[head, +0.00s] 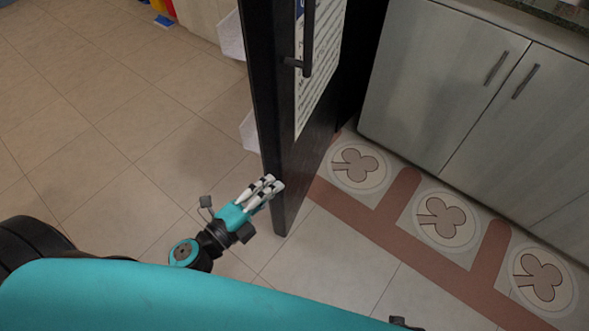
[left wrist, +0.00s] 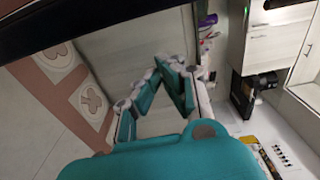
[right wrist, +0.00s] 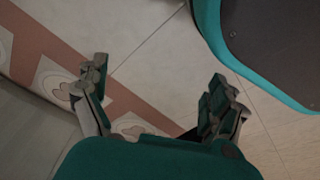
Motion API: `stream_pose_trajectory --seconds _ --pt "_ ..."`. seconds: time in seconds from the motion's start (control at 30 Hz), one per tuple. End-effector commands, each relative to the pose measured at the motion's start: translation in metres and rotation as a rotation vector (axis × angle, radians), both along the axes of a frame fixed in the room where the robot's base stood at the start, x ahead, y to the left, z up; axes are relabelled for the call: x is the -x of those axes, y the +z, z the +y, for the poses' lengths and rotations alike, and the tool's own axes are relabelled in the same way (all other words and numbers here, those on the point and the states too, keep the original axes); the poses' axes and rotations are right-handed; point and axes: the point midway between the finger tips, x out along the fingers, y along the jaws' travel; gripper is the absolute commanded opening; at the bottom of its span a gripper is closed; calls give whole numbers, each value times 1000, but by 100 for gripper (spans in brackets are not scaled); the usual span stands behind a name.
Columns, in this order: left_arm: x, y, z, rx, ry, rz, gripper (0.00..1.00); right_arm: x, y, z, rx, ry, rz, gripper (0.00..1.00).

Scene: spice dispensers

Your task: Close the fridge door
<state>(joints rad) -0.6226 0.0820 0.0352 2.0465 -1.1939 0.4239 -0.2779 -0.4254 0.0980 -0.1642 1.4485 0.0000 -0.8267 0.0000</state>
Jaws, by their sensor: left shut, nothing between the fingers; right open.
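The fridge door (head: 288,130) is black and stands open in the head view, with a dark vertical handle (head: 308,45) and a printed sheet (head: 322,60) on its right face. White door shelves (head: 250,130) stick out from its left side. My left gripper (head: 272,186) is shut and empty at the lower part of the door, by its near edge on the shelf side; I cannot tell if it touches. It also shows in the left wrist view (left wrist: 168,62). My right gripper (right wrist: 160,85) is open and empty above the floor in the right wrist view.
Grey cabinets (head: 450,90) stand at the right in the head view. The tiled floor (head: 150,130) left of the door is mostly clear. Red bands and round club-shaped patterns (head: 445,218) mark the floor at the right. Small colourful items (head: 163,18) lie at the top left.

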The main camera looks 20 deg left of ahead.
Motion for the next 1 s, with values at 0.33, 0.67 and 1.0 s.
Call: stream_pose_trajectory --seconds 0.33,0.67,1.0 --pt "-30 13 -17 -36 -17 -38 0 10 -11 -1 1 2 10 95" --pt "-94 13 -46 -34 -16 -37 0 32 -35 -5 3 6 26 95" --pt "-93 10 -6 -34 -16 -33 0 17 -23 -3 1 3 13 95"
